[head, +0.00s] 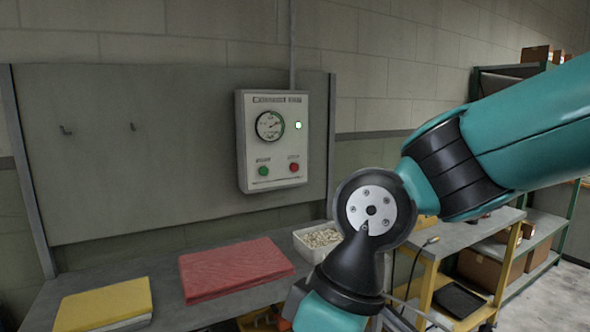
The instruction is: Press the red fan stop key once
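The red key (294,167) is on the lower right of a pale control box (243,140) fixed to the grey back panel. A green key (263,171) sits to its left on the same box. My teal and black arm crosses the right side and runs down to the bottom edge, to the right of and below the box. My gripper cannot be made out. Nothing covers the red key.
A bench below the panel holds a red folded cloth or mat (235,268), a yellow one (104,304) and a white bin of small pale parts (310,240). A yellow-framed cart (432,285) and shelves with boxes stand at right. The space before the box is clear.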

